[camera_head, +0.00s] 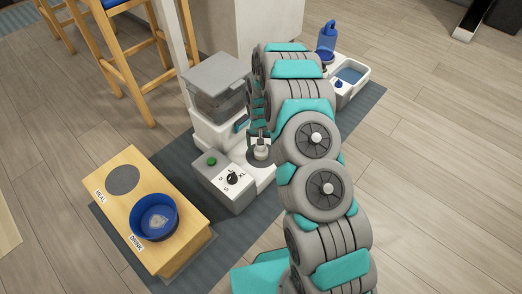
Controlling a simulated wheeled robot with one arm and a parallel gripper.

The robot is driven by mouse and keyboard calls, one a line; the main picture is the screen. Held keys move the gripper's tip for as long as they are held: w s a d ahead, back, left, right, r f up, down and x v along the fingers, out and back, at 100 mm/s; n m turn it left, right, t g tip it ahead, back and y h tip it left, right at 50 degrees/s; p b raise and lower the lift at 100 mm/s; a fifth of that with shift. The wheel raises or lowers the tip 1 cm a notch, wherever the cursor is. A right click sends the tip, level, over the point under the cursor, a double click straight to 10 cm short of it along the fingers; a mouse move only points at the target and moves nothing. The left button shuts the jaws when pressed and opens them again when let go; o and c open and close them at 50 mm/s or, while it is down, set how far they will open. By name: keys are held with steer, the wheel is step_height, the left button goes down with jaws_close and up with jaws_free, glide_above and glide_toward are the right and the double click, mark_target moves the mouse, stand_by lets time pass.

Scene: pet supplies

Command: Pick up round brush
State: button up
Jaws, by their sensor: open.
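My grey and teal arm rises from the bottom right, bends over at the top and comes down to my gripper (259,143), which points downward in the middle of the picture. The gripper is open, small in view and partly hidden by my arm. It is just above the round grey plate at the front of the feeder machine. A small pale shape shows at the fingertips, but I cannot tell what it is. I cannot make out a round brush for certain; my arm hides part of the mat.
A wooden stand (187,228) holds a blue bowl (154,217). A white tray (358,74) and blue bottle (327,36) are behind my arm. A wooden stool (113,62) stands back left.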

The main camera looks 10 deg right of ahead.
steer(key=shift+f, duration=1.4)
steer(key=c, duration=1.5)
steer(key=shift+r, duration=0.1)
step_height(320, 180, up, 10)
steer(key=shift+f, duration=0.1)
steer(key=o, duration=1)
steer(key=c, duration=0.6)
steer(key=shift+c, duration=0.2)
